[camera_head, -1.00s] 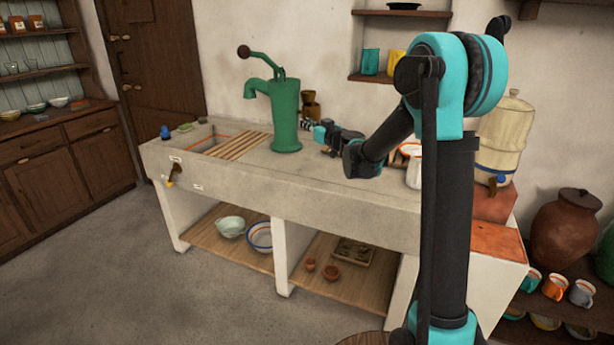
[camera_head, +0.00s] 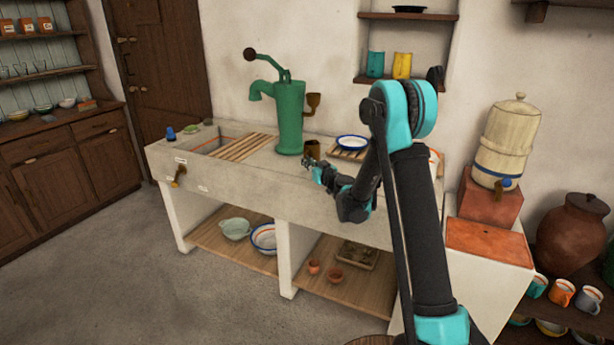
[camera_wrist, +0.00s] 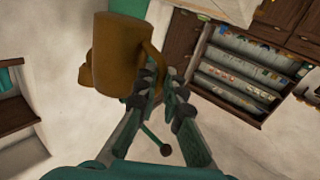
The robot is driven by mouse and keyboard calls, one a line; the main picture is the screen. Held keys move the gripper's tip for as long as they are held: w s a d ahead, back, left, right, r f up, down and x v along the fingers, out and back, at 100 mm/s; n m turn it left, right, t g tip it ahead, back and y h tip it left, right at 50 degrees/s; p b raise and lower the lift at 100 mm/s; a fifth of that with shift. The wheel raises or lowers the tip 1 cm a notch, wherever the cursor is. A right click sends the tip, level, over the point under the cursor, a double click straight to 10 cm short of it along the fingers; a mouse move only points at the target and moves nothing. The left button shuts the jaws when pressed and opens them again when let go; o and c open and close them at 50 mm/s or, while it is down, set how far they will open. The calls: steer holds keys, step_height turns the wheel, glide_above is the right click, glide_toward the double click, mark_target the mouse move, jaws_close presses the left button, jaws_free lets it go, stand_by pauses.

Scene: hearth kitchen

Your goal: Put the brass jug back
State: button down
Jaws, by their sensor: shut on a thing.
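The brass jug (camera_wrist: 122,55) is large in the wrist view, a plain brown-gold body with a loop handle. My gripper (camera_wrist: 160,88) is shut on that handle, with the jug's body beside the fingers. In the head view the jug (camera_head: 312,148) shows small, just right of the green pump's base, with my gripper (camera_head: 309,164) in front of it. It looks roughly upright there. I cannot tell whether its base touches the counter. A brass cup-shaped fixture (camera_head: 313,101) is seen above it, right of the pump.
The green pump (camera_head: 290,118) stands close left of the jug on the stone counter (camera_head: 235,178). A blue-rimmed white plate (camera_head: 352,142) lies on a slatted rack to the right. A wall shelf (camera_head: 405,82) holds a teal and a yellow cup. The counter's front stretch is clear.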

steer(key=shift+f, duration=3)
steer(key=shift+f, duration=0.1)
steer(key=c, duration=1.6)
jaws_free()
steer(key=shift+c, duration=0.2)
steer(key=shift+s+d, duration=0.1)
